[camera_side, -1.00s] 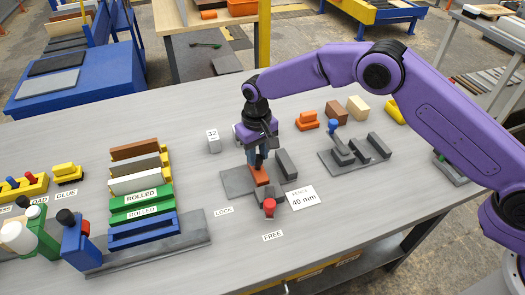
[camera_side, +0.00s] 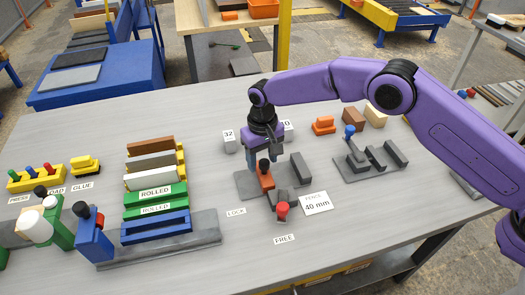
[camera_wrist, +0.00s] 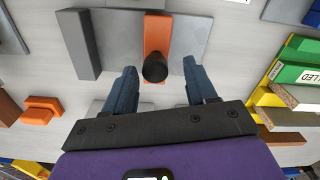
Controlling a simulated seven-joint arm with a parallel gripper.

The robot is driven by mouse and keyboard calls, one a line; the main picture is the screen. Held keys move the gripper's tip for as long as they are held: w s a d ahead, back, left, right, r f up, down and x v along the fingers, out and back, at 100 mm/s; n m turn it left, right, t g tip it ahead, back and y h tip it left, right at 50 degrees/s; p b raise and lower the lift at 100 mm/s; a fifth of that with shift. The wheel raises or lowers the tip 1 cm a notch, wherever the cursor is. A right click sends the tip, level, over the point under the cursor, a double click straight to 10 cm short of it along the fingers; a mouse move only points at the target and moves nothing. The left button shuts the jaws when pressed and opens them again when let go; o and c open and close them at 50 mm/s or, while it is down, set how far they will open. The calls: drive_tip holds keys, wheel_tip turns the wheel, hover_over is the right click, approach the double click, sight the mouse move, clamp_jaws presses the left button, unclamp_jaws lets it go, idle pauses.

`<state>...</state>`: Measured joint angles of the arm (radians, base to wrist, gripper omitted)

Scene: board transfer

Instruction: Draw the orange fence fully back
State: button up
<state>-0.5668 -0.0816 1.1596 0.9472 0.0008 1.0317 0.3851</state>
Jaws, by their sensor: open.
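The orange fence (camera_side: 268,181) is a narrow block with a black knob (camera_side: 264,163) on a flat grey plate (camera_side: 247,186). It also shows in the wrist view (camera_wrist: 157,35), with its knob (camera_wrist: 155,68) toward my gripper. My gripper (camera_side: 264,158) is open, pointing down over the fence, with one finger on each side of the knob. In the wrist view my gripper (camera_wrist: 158,82) shows clear gaps between the knob and both fingers. A red-knobbed lever (camera_side: 283,210) stands in front of the fence, between the LOCK label (camera_side: 236,212) and the FREE label (camera_side: 284,239).
A block marked 32 (camera_side: 229,142) stands behind. Another grey fixture (camera_side: 372,162) is to the right, and a rack of boards (camera_side: 156,190) to the left.

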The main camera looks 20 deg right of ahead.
sight(262, 162)
wheel_tip(262, 162, up, 17)
drive_tip(key=shift+r, duration=0.2)
idle(0.3)
idle(0.5)
drive_tip(key=s+d+r+n, duration=0.2)
drive_tip(key=s+d+n, duration=0.1)
drive_tip(key=s+d, duration=0.4)
drive_tip(key=s+d+r+n, duration=0.25)
drive_tip(key=s+d, duration=0.35)
drive_tip(key=s, duration=0.3)
drive_tip(key=s+d+f+n, duration=0.2)
drive_tip(key=s+d, duration=0.8)
drive_tip(key=s+d+f+n, duration=0.2)
drive_tip(key=s+d, duration=0.8)
drive_tip(key=shift+s+d+f, duration=0.25)
drive_tip(key=shift+s+f, duration=0.1)
drive_tip(key=shift+f, duration=0.05)
drive_tip(key=shift+c, duration=0.3)
